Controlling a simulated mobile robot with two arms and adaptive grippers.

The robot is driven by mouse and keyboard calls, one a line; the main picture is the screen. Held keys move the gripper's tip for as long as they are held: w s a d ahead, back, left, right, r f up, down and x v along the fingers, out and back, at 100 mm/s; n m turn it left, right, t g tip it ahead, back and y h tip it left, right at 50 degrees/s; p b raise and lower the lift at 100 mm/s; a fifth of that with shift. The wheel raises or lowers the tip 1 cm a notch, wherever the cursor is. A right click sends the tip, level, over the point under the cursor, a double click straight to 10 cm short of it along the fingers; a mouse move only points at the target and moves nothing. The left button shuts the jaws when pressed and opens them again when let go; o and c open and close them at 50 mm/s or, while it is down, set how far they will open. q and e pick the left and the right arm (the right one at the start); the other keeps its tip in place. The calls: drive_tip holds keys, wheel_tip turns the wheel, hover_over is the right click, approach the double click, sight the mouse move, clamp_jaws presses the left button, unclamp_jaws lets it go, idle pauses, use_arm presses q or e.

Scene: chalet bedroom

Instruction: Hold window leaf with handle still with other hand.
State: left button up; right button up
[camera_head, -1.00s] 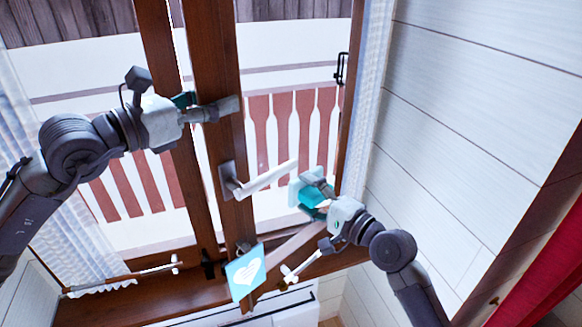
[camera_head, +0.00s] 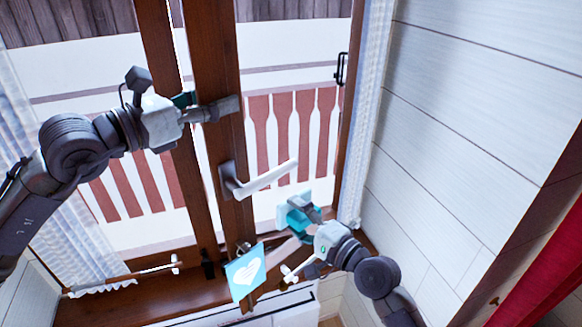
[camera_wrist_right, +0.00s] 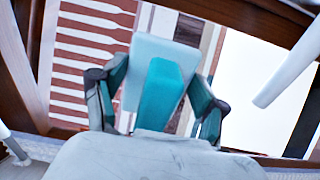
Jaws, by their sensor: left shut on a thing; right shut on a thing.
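The window leaf with handle (camera_head: 215,60) has a brown wooden frame. Its pale lever handle (camera_head: 265,179) sticks out to the right from a dark plate; the lever's end also shows in the right wrist view (camera_wrist_right: 286,75). My left gripper (camera_head: 218,108) is shut on the leaf's upright frame member, above the handle. Its far finger is hidden. My right gripper (camera_head: 297,214) is shut on a teal and pale blue block (camera_wrist_right: 160,95), below and right of the handle, in front of the lower pane. I cannot tell whether the block touches the glass.
A teal card with a white heart (camera_head: 245,272) hangs low at the leaf's bottom. A small white handle (camera_head: 296,268) is right of it. White curtains (camera_head: 360,130) flank the window. A white panelled wall (camera_head: 470,110) and a red curtain (camera_head: 545,270) are at right.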

drive_tip(key=shift+w+a, duration=0.2)
drive_tip(key=shift+w+a, duration=0.15)
drive_tip(key=shift+a, duration=0.05)
drive_tip(key=shift+w+a, duration=0.15)
drive_tip(key=shift+w, duration=0.05)
idle(0.6)
drive_tip(key=shift+w+a, duration=0.15)
drive_tip(key=shift+a, duration=0.05)
drive_tip(key=shift+w+a, duration=0.15)
idle(0.4)
drive_tip(key=shift+w+a, duration=0.2)
drive_tip(key=shift+w+a, duration=0.1)
drive_tip(key=shift+a, duration=0.05)
idle(0.4)
drive_tip(key=shift+w+a, duration=0.2)
drive_tip(key=shift+w+a, duration=0.1)
idle(0.4)
